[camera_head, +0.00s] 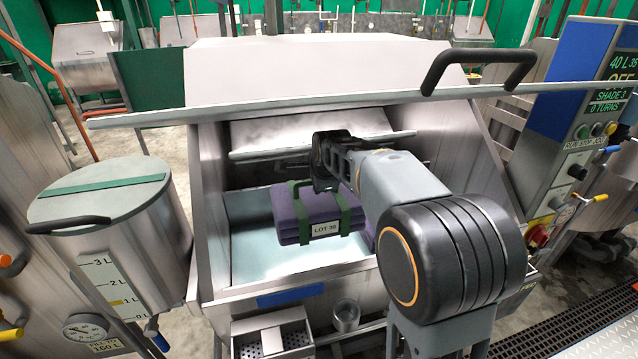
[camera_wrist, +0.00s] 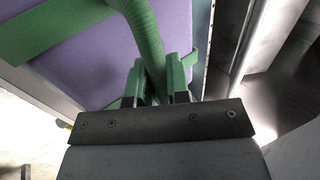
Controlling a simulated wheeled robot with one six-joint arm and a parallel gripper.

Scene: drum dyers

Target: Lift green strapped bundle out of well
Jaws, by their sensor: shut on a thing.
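The bundle (camera_head: 290,218) is a stack of folded purple cloth with green straps and a white "LOT 38" label, seen in the head view inside the open drum well (camera_head: 250,262). My gripper (camera_head: 328,180) is above its right side, at the green strap handle. In the wrist view my gripper (camera_wrist: 160,85) is shut on the green ribbed handle (camera_wrist: 140,30), with purple cloth (camera_wrist: 90,65) behind it. More purple cloth shows at the bundle's lower right, partly behind my arm. Whether the bundle touches the well floor, I cannot tell.
A long metal bar with a black handle (camera_head: 470,62) crosses above the well opening. A lidded metal tank (camera_head: 110,215) stands at left, a control panel (camera_head: 590,110) at right. A perforated tray (camera_head: 270,340) and small cup (camera_head: 346,315) sit in front.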

